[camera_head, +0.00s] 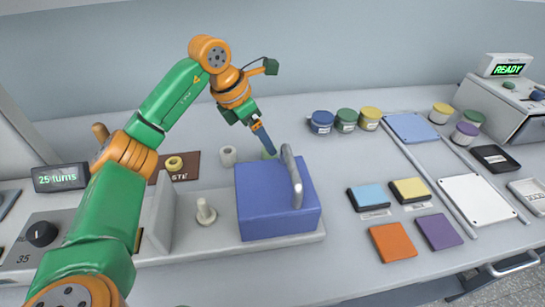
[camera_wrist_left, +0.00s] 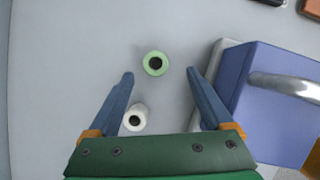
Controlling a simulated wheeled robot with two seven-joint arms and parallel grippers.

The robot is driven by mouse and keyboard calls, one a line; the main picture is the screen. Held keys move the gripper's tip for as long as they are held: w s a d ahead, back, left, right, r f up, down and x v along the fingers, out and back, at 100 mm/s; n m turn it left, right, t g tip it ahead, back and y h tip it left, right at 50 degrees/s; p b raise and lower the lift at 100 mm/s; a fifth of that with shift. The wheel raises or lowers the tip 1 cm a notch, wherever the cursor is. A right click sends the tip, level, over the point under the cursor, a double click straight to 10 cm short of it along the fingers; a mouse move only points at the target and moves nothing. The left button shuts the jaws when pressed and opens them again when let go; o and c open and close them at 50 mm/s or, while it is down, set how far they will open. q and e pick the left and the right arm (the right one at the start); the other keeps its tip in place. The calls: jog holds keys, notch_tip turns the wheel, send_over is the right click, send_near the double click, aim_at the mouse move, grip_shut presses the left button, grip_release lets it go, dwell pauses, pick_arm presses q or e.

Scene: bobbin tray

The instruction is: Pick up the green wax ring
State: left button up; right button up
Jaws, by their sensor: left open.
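The green wax ring (camera_wrist_left: 146,65) lies on the grey table in the left wrist view, its dark hole facing up. In the head view only a little of the green ring (camera_head: 266,156) shows, behind the blue box and just below my fingers. My left gripper (camera_head: 267,148) points down over it. In the left wrist view my left gripper (camera_wrist_left: 160,73) is open, with the ring between and slightly beyond its fingertips, touching neither. My right gripper is out of view.
A blue box (camera_head: 275,205) with a grey handle stands close beside the ring. A white spool (camera_head: 228,156) stands on its other side, also seen between my fingers (camera_wrist_left: 136,118). A yellow ring (camera_head: 174,164) sits on a brown mat. Several jars stand farther right.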

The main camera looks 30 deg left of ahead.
pick_arm(q)
jog(key=x, duration=0.2)
jog(key=p+x, duration=0.1)
jog(key=x, duration=0.3)
jog(key=shift+w+a+p, duration=0.2)
jog(key=shift+a+p, duration=0.1)
jog(key=shift+w+f, duration=0.1)
jog(key=shift+f, duration=0.35)
grip_shut()
jog(key=shift+r, duration=0.1)
